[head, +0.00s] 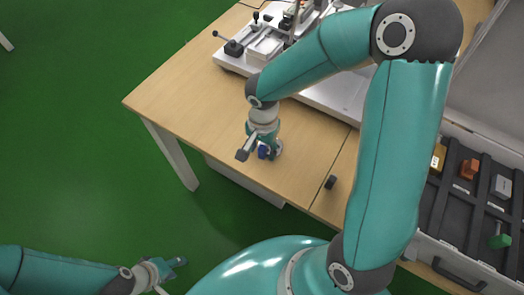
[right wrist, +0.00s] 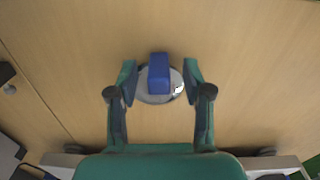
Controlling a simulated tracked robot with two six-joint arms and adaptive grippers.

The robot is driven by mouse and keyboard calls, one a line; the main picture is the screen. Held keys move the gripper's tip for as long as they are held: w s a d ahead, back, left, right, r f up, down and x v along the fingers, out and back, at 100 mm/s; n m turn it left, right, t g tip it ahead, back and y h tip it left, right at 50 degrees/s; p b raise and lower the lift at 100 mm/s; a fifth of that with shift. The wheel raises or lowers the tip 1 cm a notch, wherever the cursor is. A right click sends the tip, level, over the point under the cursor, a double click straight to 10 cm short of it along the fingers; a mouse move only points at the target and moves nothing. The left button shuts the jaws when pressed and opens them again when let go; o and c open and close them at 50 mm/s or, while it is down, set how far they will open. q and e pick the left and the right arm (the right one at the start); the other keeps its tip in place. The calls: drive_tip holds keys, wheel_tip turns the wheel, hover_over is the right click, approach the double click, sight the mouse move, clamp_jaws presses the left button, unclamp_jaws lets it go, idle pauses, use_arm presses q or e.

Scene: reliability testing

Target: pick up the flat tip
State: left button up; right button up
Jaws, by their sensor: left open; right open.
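The flat tip (right wrist: 158,72) appears as a blue block on a round silver disc, lying on the wooden table (head: 190,95). In the head view, its blue part (head: 262,152) shows just below my right gripper (head: 267,143), partly hidden by it. In the right wrist view, my right gripper (right wrist: 160,82) is open, with one finger on each side of the blue block. Gaps show between the fingers and the block. My left gripper (head: 174,267) is open and empty, low at the left, over the green floor and away from the table.
A testing fixture (head: 262,45) with a lever stands at the back of the table. A dark tray (head: 463,205) at the right holds several coloured parts. A small dark object (head: 330,182) sits near the table seam. The table left of my right gripper is clear.

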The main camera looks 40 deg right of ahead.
drive_tip(key=shift+f, duration=0.2)
clamp_jaws()
idle(0.3)
